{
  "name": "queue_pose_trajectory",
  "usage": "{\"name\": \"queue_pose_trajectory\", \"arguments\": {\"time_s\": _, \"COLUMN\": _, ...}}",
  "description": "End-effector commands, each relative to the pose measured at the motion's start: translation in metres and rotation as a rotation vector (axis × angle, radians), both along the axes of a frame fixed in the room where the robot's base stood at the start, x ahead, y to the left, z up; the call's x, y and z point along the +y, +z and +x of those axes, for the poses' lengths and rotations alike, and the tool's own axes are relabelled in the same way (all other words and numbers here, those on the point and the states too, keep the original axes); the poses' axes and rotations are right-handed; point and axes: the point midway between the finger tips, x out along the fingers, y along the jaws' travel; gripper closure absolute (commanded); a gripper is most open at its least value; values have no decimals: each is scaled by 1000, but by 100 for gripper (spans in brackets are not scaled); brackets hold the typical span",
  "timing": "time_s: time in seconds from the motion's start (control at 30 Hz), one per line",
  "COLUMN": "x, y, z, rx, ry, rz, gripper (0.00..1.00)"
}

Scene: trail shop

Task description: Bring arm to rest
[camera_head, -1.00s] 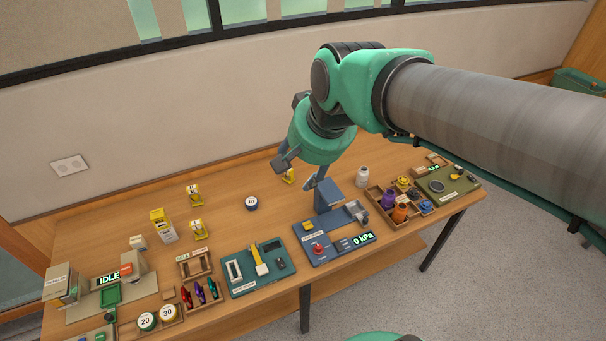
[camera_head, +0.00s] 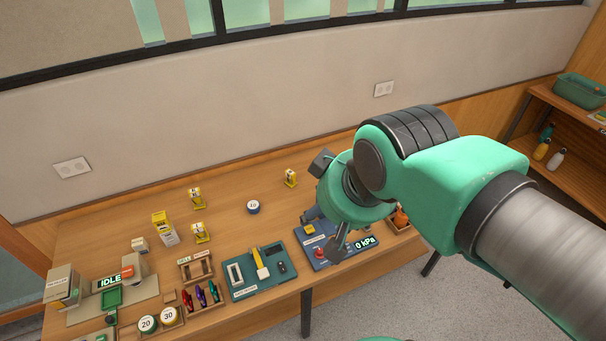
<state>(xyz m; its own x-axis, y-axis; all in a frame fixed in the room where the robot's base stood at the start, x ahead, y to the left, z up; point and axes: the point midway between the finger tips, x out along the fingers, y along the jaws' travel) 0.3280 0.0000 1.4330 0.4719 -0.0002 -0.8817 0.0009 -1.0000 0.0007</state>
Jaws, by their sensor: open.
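My gripper (camera_head: 322,231) is open, with nothing seen between its fingers. It hangs at the end of my green arm, over the blue pressure station (camera_head: 325,257) near the front right of the workbench (camera_head: 230,218). Its fingers overlap the station in the picture, and I cannot tell their height above it. My arm comes in from the right and hides the bench's right end. An orange bottle (camera_head: 400,218) shows partly behind the arm.
A green tray (camera_head: 247,284) with a yellow-handled tool stands left of the station. Farther left are a marker holder (camera_head: 202,299) and a machine reading IDLE (camera_head: 110,281). Small yellow items and a round "10" piece (camera_head: 253,207) stand behind. Shelves (camera_head: 560,130) stand at the far right.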

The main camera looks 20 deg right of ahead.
Motion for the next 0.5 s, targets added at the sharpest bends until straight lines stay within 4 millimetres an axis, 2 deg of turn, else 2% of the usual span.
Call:
{"name": "queue_pose_trajectory", "arguments": {"time_s": 0.27, "x": 0, "y": -25, "z": 0, "rx": 0, "ry": -1, "rz": 0, "gripper": 50}}
{"name": "queue_pose_trajectory", "arguments": {"time_s": 0.5, "x": 0, "y": -68, "z": 0, "rx": 0, "ry": -1, "rz": 0, "gripper": 50}}
